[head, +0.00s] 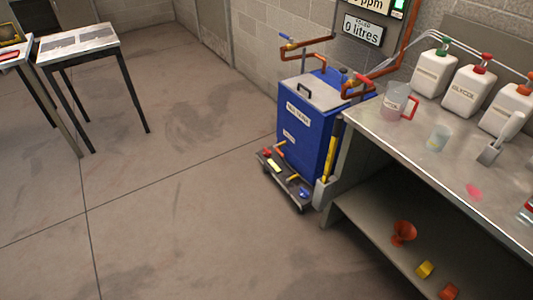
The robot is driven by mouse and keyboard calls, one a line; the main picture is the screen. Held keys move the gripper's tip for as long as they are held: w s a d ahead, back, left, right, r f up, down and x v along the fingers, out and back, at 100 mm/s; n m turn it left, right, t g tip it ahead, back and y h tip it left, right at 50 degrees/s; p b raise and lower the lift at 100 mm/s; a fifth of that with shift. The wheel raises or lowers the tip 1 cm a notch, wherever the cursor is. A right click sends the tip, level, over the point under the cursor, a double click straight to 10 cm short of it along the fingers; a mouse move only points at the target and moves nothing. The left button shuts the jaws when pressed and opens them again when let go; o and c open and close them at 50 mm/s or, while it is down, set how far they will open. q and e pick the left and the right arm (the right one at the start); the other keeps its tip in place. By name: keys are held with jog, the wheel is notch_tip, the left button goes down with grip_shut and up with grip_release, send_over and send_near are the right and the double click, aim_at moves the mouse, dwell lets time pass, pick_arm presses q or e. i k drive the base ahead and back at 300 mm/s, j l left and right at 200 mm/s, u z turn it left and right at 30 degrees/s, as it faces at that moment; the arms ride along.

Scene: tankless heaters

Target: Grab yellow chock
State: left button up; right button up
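A small yellow block (425,269), which looks like the yellow chock, lies on the lower shelf (365,212) of the workbench at the right of the head view. An orange block (449,291) lies beside it, nearer the bottom edge. An orange-red funnel (403,232) stands on the same shelf, behind and left of the yellow block. Neither of my grippers shows in the head view.
A blue wheeled unit (305,125) stands against the bench's far end. The floor at left is clear up to two tables.

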aim_at(425, 269)
jog(key=z, duration=1.55)
jog(key=l, duration=0.1)
jog(key=i, duration=0.05)
